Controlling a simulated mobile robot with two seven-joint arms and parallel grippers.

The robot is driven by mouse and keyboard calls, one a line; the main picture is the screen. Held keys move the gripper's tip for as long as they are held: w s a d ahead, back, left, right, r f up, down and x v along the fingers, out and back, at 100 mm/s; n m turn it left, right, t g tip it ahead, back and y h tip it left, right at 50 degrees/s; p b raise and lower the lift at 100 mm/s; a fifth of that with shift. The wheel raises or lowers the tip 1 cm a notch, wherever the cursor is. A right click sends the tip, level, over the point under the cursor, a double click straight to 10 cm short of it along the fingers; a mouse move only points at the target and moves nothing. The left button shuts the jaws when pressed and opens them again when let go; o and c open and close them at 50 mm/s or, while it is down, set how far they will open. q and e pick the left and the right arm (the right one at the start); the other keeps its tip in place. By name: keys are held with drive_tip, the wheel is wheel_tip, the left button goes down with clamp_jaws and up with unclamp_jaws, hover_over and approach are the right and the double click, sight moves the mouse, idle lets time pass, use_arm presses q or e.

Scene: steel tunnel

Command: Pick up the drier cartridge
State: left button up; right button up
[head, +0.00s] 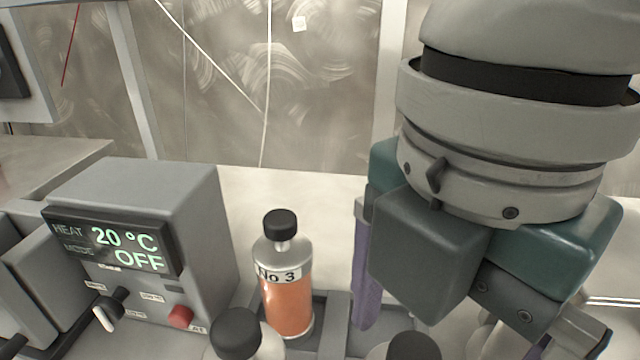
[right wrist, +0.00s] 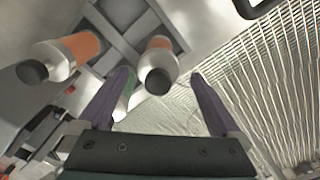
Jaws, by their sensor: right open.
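Several similar bottle-shaped cartridges with black caps stand here; I cannot tell which is the drier cartridge. One cartridge (head: 287,302), orange below and labelled "No 3", stands upright in a grey rack. Two more black caps (head: 235,332) and (head: 413,346) show at the bottom edge of the head view. My right gripper (right wrist: 160,77) has purple fingers spread apart. In the right wrist view one orange-banded cartridge (right wrist: 159,52) appears between the fingertips, not gripped. A green patch shows behind the left finger. My left gripper is out of view.
A grey heater box (head: 135,245) reading "20 °C OFF", with a red button and a lever, stands left of the cartridges. The grey rack (right wrist: 135,30) has crossing dividers. A metal wall closes the back. The pale surface behind the cartridges looks clear.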

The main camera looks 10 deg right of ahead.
wheel_tip(320, 180, down, 4)
drive_tip(key=shift+a+r, duration=0.1)
drive_tip(key=shift+a, duration=0.05)
drive_tip(key=shift+r, duration=0.1)
clamp_jaws()
idle(0.7)
